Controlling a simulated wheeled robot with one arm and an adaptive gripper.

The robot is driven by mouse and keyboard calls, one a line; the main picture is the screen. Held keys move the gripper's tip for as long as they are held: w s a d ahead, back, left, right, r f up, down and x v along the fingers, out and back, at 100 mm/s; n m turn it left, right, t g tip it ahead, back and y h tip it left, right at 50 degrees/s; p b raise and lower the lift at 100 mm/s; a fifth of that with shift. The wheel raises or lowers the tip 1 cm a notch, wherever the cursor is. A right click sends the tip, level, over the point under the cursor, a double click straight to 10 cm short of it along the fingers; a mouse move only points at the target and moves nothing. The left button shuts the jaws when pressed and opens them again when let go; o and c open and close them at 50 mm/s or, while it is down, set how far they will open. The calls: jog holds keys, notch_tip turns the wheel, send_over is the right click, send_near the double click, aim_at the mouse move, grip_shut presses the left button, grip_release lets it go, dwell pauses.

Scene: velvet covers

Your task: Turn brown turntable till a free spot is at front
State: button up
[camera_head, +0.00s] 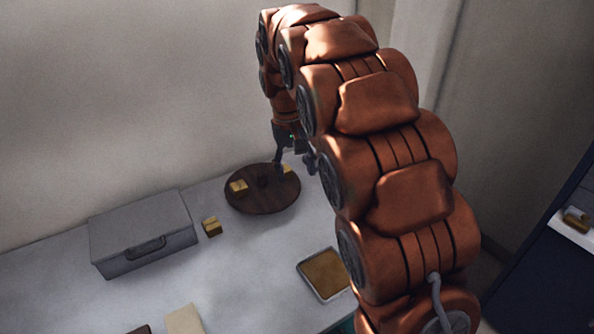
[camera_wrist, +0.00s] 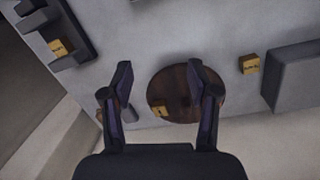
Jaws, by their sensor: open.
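The brown turntable (camera_head: 262,203) is a round wooden disc at the back of the grey table, with a small dark knob near its middle. One yellow block (camera_head: 238,187) sits on its left side. Another yellow block (camera_head: 287,169) shows at its back right, partly hidden by my gripper. My gripper (camera_head: 295,163) is over the right rear edge, jaws apart and empty. In the wrist view the gripper (camera_wrist: 160,68) is open, its right finger crossing over the turntable (camera_wrist: 175,82). One block (camera_wrist: 160,111) shows between the fingers. Whether the fingers touch the disc I cannot tell.
A loose yellow block (camera_head: 212,227) lies left of the turntable, beside a grey case (camera_head: 145,235). A shallow tray (camera_head: 325,273) with a brown inside is at the front right. A grey rack (camera_wrist: 70,62) with a yellow block shows in the wrist view. A wall stands close behind.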

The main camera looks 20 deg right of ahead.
jog(key=shift+s+r, duration=0.1)
jog(key=shift+s, duration=0.5)
jog(key=s+a+f, duration=0.1)
jog(key=s+f, duration=0.2)
jog(key=s, duration=1.3)
jog(key=s+a+f+y, duration=0.1)
jog(key=s+a+f, duration=0.1)
jog(key=s, duration=1.4)
jog(key=shift+s+f+n+g, duration=0.2)
jog(key=shift+f+n+g, duration=0.2)
jog(key=shift+f, duration=0.5)
